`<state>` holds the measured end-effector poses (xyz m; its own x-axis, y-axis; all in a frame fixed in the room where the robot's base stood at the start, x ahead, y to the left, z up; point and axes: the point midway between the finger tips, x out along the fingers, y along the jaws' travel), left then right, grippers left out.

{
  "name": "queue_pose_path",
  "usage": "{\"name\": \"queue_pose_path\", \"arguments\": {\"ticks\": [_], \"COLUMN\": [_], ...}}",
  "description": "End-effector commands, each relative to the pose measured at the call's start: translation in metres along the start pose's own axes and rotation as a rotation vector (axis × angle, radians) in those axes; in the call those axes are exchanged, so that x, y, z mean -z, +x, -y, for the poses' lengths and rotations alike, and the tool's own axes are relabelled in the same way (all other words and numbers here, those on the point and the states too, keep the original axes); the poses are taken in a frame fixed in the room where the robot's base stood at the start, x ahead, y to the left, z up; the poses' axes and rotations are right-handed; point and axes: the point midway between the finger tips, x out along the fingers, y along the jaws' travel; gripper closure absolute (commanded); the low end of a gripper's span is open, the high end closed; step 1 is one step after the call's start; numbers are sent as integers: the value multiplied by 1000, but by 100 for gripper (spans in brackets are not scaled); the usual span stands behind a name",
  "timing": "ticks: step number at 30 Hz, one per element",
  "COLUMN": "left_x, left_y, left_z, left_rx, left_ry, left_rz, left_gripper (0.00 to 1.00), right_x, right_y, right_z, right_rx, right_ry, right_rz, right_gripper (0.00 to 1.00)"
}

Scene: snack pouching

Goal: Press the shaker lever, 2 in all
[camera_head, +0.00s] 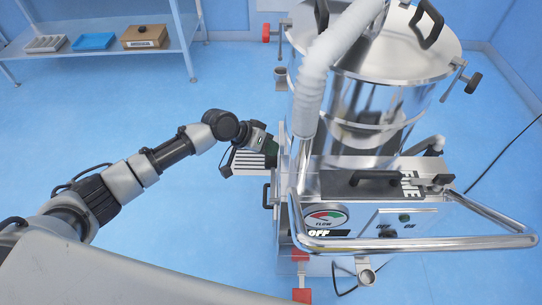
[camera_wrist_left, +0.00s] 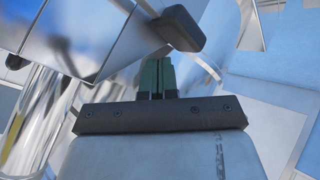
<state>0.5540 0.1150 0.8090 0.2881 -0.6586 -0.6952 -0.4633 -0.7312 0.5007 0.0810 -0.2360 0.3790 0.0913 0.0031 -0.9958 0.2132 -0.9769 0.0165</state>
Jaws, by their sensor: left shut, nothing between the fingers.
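The steel shaker machine (camera_head: 330,190) stands right of centre in the head view. A black-gripped lever (camera_head: 267,195) sticks out from its left side; I cannot tell for certain whether it is the shaker lever. My left gripper (camera_head: 271,148) is by the machine's left side, a little above this lever. In the left wrist view, my left gripper's green fingers (camera_wrist_left: 157,72) are shut with nothing between them. A dark grip on a metal rod (camera_wrist_left: 178,28) lies just beyond the fingertips. Contact cannot be told. My right gripper is not in view.
The front panel carries a flow gauge (camera_head: 325,218) and a display reading OFF. A bent steel rail (camera_head: 430,243) surrounds the front. A white hose (camera_head: 325,60) rises above. A shelf (camera_head: 100,50) with trays stands at far left. The blue floor is mostly clear.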

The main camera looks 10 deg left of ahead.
Motion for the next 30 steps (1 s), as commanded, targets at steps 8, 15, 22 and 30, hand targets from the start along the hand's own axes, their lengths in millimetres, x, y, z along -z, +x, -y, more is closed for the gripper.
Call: {"name": "queue_pose_path", "arguments": {"ticks": [8,15,22,30], "left_x": [5,18,26,25], "left_y": [-7,-25,-36,-35], "left_z": [-5,-18,-26,-25], "left_rx": [0,0,0,0], "left_ry": [0,0,0,0], "left_rz": [-1,-1,0,0], "left_gripper": [100,100,100,100], "right_x": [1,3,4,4], "right_y": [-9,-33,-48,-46], "right_z": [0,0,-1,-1], "right_rx": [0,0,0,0], "right_ry": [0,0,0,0], "right_rz": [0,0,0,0], "right_gripper": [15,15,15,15]}}
